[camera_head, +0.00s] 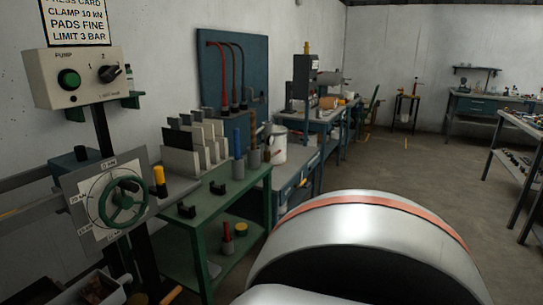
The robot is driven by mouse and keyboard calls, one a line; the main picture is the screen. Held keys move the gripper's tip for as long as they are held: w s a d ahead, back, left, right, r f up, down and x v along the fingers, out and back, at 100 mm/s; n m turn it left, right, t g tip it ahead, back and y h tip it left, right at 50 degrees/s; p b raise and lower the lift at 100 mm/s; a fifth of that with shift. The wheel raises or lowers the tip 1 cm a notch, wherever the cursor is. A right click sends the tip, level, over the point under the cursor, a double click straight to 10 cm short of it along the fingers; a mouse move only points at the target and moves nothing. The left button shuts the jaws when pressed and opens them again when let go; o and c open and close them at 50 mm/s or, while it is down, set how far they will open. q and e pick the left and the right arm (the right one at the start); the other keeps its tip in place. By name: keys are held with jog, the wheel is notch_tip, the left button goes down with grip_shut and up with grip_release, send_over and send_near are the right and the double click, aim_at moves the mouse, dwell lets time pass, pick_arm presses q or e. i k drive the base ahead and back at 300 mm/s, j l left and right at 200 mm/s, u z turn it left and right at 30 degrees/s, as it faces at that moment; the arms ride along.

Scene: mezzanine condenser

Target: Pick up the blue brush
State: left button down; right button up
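An upright blue-handled item (238,144) with a grey lower part stands on the right part of the green table (216,196). It looks like the blue brush, but bristles cannot be made out at this size. A similar brown-topped item (254,142) stands just to its right. Neither of my grippers is in view, and nothing is seen touching the blue item.
Grey upright blocks (182,160) stand left of the blue item. A handwheel panel (112,205) and pump control box (76,77) are at the left. A white canister (279,149) is behind. Open floor (425,170) lies to the right.

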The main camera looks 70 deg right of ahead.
aim_at(235, 131)
jog(key=z, duration=2.05)
